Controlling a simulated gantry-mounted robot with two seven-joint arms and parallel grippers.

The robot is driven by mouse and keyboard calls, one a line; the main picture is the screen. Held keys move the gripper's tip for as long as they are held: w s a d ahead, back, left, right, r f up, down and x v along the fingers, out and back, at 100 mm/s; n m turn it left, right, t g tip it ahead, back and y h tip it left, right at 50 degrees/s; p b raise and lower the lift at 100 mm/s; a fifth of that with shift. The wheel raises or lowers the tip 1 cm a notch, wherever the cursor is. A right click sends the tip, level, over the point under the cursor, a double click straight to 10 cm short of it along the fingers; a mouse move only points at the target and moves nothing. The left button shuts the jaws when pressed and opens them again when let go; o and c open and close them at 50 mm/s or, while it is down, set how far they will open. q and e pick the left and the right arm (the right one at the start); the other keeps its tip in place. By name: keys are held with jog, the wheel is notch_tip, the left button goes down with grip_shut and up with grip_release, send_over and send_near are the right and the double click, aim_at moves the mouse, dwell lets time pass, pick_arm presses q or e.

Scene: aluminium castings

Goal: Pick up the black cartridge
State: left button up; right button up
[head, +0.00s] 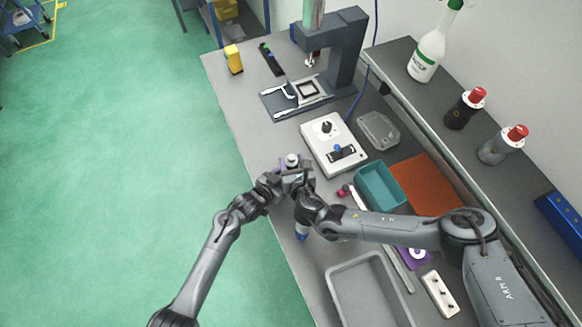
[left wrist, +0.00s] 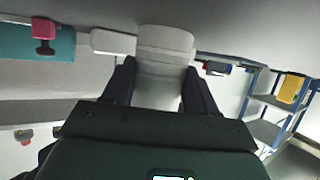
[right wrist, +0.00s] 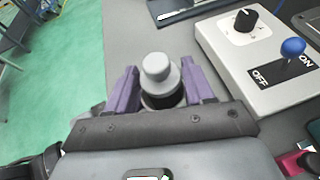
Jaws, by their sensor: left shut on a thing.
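The black cartridge (right wrist: 160,100) has a pale grey stepped cap and a dark body in the right wrist view. Its cap shows in the head view (head: 292,159) near the table's left edge, beside the white switch panel. My right gripper (right wrist: 160,85) has purple fingers on either side of it; whether they press on it is unclear. My left gripper (left wrist: 158,80) has black fingers shut on a pale grey cylindrical part of it, shown in the left wrist view. In the head view both grippers meet there, and the wrists hide the lower part.
The white panel (head: 322,151) with a knob and blue lever stands close to the right. A teal bin (head: 373,196), an orange mat (head: 427,184) and an empty grey tray (head: 350,281) lie nearer the shelf and front. A press (head: 345,55) stands at the back.

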grip_shut()
jog(key=shift+r, duration=0.2)
notch_tip(320, 180, up, 28)
jog(key=shift+f, duration=0.15)
dwell(0.4)
pick_arm(q)
jog(key=o, duration=1.2)
jog(key=shift+c, duration=0.2)
